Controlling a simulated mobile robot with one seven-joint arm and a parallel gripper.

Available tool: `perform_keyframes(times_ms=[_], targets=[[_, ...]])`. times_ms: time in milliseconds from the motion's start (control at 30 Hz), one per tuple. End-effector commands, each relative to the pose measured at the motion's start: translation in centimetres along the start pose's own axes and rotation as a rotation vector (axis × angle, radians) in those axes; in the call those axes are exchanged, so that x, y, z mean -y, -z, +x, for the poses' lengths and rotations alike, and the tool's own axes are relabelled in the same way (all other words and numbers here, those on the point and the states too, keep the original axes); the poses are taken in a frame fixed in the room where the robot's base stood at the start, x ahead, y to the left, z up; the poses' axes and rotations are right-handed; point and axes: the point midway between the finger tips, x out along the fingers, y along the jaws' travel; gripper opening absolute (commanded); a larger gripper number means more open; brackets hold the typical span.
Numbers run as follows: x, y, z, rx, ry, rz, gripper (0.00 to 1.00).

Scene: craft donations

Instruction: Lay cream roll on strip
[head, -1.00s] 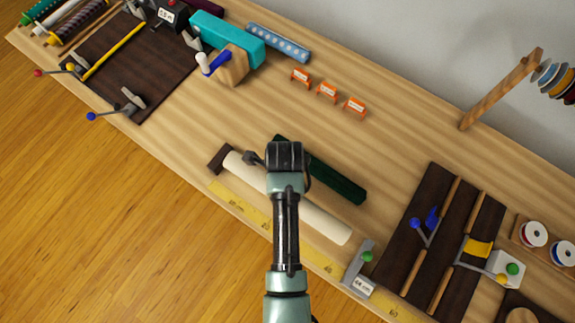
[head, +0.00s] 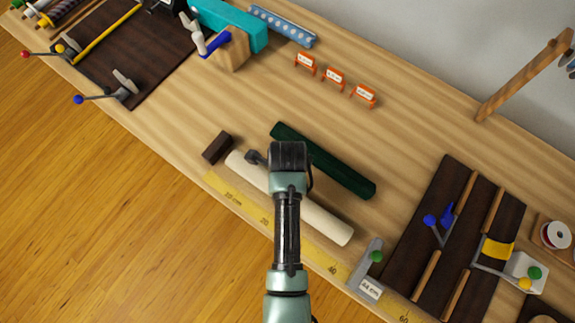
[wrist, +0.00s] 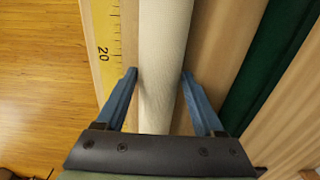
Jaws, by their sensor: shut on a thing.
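The cream roll (head: 318,217) lies lengthwise beside the yellow measuring strip (head: 230,196), roughly parallel to it. My gripper (wrist: 160,80) is shut on the cream roll, which also shows between the blue fingers in the wrist view (wrist: 165,40). The strip also shows left of the roll in the wrist view (wrist: 103,35), with some bare wood between them. My wrist hides part of the roll in the head view. I cannot tell how far the roll is above the table.
A dark green roll (head: 330,165) lies behind the cream roll. A dark brown block (head: 216,147) sits off its left end. A grey stop (head: 367,265) with a green knob and a label stands at the strip, near the roll's right end. Dark boards lie at both sides.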

Motion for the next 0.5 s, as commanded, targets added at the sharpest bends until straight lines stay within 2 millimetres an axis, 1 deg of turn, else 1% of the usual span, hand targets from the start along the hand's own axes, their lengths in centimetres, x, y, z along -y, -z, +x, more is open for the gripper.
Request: perform_keyframes(times_ms=[467, 500], targets=[[0.04, -0.04, 0.04, 0.001, 0.001, 0.000, 0.00], [0.04, -0.04, 0.04, 0.001, 0.001, 0.000, 0.77]])
